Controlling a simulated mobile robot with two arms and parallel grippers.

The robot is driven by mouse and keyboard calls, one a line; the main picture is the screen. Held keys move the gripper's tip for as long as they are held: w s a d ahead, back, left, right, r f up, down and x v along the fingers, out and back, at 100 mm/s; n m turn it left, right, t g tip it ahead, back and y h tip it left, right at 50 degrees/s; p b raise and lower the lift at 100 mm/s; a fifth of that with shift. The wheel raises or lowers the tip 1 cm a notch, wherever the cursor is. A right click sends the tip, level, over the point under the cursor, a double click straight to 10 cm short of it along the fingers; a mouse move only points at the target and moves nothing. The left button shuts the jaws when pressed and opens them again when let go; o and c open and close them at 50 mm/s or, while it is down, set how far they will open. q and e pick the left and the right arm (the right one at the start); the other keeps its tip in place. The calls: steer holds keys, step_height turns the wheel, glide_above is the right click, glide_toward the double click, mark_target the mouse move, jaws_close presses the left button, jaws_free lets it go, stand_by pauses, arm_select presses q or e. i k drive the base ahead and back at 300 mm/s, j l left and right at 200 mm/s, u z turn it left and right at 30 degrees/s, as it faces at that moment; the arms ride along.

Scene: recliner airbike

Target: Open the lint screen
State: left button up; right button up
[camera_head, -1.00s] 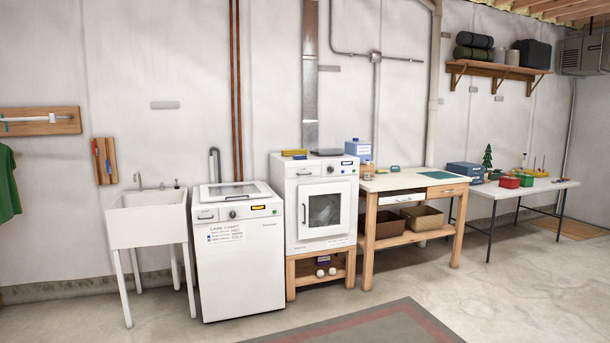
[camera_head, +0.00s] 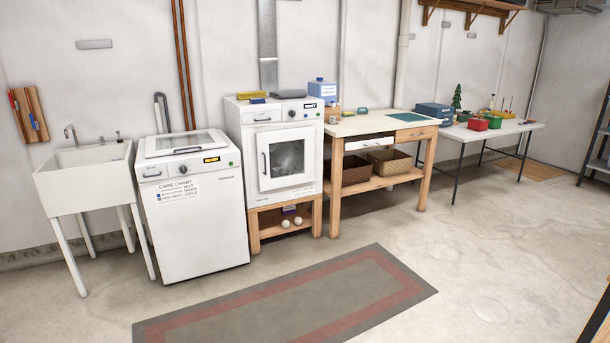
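The white dryer (camera_head: 284,181) with a square window door stands on a low wooden stand. Its door looks shut. A small handle (camera_head: 262,119) shows at the upper left of its front panel, beside a knob and a small display; I cannot tell for sure whether this is the lint screen. A yellow item (camera_head: 252,95) and a dark grey flat item (camera_head: 288,94) lie on the dryer top. Neither of my grippers is in view.
A white top-lid washer (camera_head: 194,222) and a utility sink (camera_head: 84,168) stand left of the dryer. A wooden workbench (camera_head: 352,126) with baskets and a white table (camera_head: 512,129) stand right. A grey-red rug (camera_head: 300,305) lies on open floor in front.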

mark_target(269, 116)
steer(key=i, duration=2.6)
